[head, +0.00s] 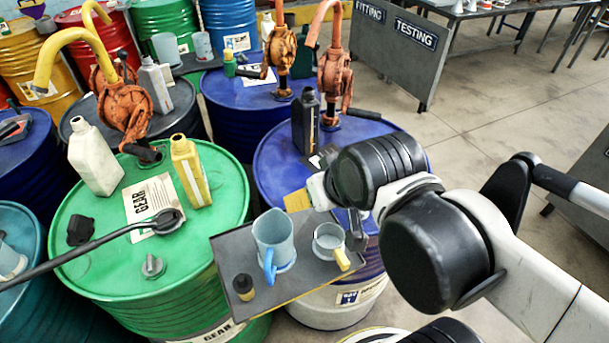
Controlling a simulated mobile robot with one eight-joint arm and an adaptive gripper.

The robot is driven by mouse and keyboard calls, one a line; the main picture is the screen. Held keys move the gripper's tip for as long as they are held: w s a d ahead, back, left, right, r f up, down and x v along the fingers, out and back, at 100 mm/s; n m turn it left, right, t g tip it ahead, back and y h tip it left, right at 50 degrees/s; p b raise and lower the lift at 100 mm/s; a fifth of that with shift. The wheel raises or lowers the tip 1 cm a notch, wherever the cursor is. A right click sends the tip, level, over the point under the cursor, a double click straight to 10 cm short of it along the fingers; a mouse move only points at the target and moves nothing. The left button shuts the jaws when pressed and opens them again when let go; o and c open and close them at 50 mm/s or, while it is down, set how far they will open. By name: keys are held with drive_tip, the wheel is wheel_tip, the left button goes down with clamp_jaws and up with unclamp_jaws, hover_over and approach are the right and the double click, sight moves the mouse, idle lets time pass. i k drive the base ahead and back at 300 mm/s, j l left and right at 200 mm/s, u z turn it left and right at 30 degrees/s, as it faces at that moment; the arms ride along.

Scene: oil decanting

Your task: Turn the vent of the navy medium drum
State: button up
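A navy-blue drum (268,165) with a paler lower part stands in the middle, right of the green drum. An orange hand pump (335,85) and a black bottle (306,125) stand on its top. I cannot make out a vent on this top; my arm covers its right part and a tray hides its front. My gripper (356,230) points down at the drum's front right, beside the cups on the tray. It is mostly behind my own wrist, so its fingers are unclear. I cannot tell whether it touches anything.
The grey tray (222,248) holds a blue jug (273,243), a clear cup (328,242) and a small black-capped bottle (243,287). The green drum (85,258) carries bottles, a grey knob (152,265) and a long-handled tool (105,240). Open floor (500,110) lies right.

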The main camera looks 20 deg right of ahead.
sight(364, 215)
drive_tip(key=z, duration=0.8)
